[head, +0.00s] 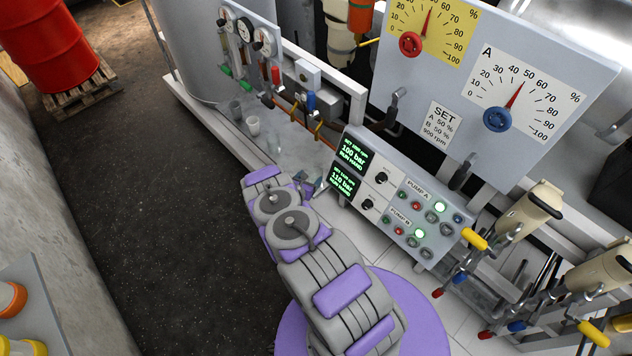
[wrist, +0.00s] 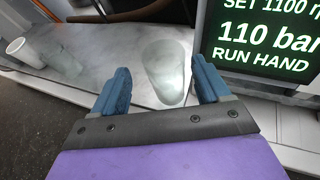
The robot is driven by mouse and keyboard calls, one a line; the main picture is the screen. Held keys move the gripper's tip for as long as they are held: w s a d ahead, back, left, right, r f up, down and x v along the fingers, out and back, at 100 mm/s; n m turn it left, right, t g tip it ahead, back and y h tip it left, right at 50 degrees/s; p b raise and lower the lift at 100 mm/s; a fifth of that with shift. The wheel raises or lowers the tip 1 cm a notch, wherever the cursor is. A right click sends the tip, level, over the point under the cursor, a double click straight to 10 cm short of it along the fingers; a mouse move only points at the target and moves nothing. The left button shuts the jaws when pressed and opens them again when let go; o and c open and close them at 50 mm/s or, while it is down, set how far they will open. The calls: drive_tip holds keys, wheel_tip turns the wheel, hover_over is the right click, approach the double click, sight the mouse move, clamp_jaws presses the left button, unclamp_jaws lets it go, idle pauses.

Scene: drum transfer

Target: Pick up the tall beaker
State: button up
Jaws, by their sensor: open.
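A tall clear beaker (wrist: 167,72) stands on the pale ledge in the wrist view. It is see-through and seems to lie ahead of and between my two blue fingers. My gripper (wrist: 160,76) is open, with one finger to each side of the beaker's outline. I cannot tell whether either finger touches it. In the head view my gripper (head: 313,183) is low over the ledge, just left of the pump panel; the beaker there cannot be made out clearly.
A white cup (head: 253,125) and a clear glass (head: 235,109) stand farther back on the ledge (head: 285,150). The pump control panel (head: 400,200) is close on the right. Gauges, valves and pipes (head: 290,115) line the back. Dark floor lies open to the left.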

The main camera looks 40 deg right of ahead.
sight(319, 168)
drive_tip(key=b+x, duration=0.2)
drive_tip(key=x, duration=0.3)
drive_tip(key=shift+s+f, duration=0.2)
drive_tip(key=shift+f, duration=0.05)
drive_tip(key=shift+r, duration=0.1)
drive_tip(key=c, duration=1.1)
